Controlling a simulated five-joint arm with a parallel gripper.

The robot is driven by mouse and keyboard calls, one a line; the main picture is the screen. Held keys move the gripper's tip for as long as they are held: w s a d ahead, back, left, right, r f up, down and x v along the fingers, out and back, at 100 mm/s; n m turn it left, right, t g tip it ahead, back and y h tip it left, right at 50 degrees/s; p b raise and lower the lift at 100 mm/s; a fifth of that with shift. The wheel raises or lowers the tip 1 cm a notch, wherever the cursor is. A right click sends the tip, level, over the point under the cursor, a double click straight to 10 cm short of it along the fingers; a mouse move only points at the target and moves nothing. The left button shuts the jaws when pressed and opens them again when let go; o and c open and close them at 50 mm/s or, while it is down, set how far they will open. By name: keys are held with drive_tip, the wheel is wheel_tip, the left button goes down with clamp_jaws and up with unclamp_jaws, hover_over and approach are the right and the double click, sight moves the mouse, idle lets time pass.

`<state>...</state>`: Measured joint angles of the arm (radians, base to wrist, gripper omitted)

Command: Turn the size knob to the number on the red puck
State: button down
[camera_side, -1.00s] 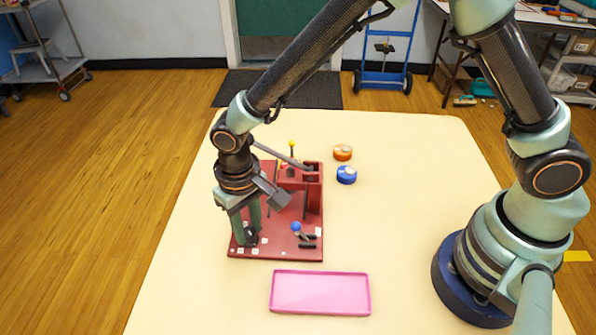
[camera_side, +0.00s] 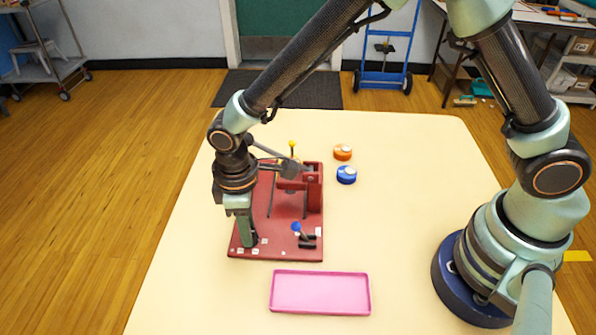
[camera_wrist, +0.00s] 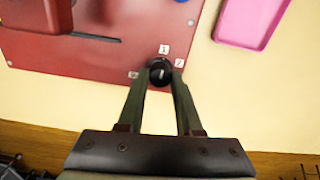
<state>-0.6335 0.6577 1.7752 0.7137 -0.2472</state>
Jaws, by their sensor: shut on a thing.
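A dark round size knob (camera_wrist: 160,72) sits near the edge of the red machine board (camera_side: 277,235). My gripper (camera_wrist: 160,80) points down and is shut on the knob, one finger on each side. In the side view my gripper (camera_side: 248,242) is at the board's front left corner and hides the knob. Small white number labels stand around the knob, one above it (camera_wrist: 164,49), one right and one left; their digits are too small to read surely. An orange puck (camera_side: 342,153) and a blue puck (camera_side: 346,175) lie behind the board's right side. I see no clearly red puck.
The board carries a red press frame (camera_side: 313,190), a yellow-tipped lever (camera_side: 292,144) and a blue-tipped lever (camera_side: 296,227). A pink tray (camera_side: 320,293) lies in front. The table right of the board is clear.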

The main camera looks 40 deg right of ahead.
drive_tip(key=shift+d+n, duration=0.15)
drive_tip(key=shift+n, duration=0.25)
drive_tip(key=c, duration=0.6)
unclamp_jaws()
wheel_tip(320, 180, up, 12)
drive_tip(key=shift+r, duration=0.1)
